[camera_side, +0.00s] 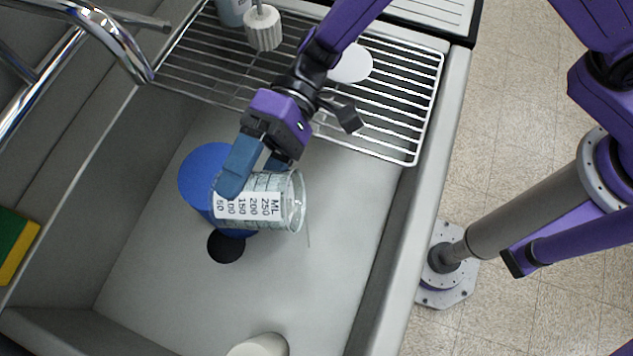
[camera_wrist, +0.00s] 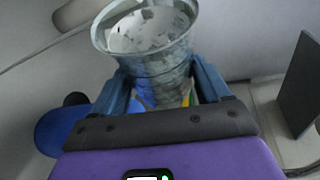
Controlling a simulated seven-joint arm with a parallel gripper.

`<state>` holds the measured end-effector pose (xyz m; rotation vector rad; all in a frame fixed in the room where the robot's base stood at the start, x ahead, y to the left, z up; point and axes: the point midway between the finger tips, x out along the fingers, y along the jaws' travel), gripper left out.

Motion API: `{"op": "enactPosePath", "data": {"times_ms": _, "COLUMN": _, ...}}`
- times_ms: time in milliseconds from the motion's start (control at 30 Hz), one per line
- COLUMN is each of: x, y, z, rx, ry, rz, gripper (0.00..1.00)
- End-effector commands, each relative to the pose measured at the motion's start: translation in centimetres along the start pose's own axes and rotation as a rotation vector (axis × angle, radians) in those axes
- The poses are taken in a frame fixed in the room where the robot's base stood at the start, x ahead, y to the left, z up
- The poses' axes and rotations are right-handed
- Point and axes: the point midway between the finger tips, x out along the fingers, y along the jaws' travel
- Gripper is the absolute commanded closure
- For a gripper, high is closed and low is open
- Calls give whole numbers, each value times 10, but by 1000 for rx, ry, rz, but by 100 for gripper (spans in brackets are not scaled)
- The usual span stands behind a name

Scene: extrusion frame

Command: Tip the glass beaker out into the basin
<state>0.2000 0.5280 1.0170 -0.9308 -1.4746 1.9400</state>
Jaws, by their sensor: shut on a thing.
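The glass beaker (camera_side: 262,207), with a white scale label marked ML, lies tipped on its side above the floor of the grey basin (camera_side: 335,215). Its open mouth faces right in the side view. A thin pale streak hangs below the rim there, perhaps liquid. My gripper (camera_side: 249,180) is shut on the beaker's body, one blue finger on each side. In the wrist view the beaker (camera_wrist: 157,60) sits between the fingers of my gripper (camera_wrist: 160,76), its mouth toward the top. I cannot tell how much it holds.
A blue round object (camera_side: 203,170) stands in the basin behind the beaker, beside a black drain (camera_side: 226,247). A wire rack (camera_side: 405,105) spans the back, with a white disc (camera_side: 351,63) and a brush (camera_side: 263,30). A sponge (camera_side: 15,245) lies left. A pale round object (camera_side: 260,346) is in front.

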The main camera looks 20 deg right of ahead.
Motion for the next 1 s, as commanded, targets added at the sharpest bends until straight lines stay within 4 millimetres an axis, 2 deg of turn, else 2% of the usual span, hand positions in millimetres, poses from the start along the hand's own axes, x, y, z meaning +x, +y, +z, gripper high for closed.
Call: {"op": "enactPosePath", "data": {"times_ms": 1000, "x": -5, "y": -6, "z": 8, "rx": -112, "ry": 17, "rz": -47, "gripper": 57}}
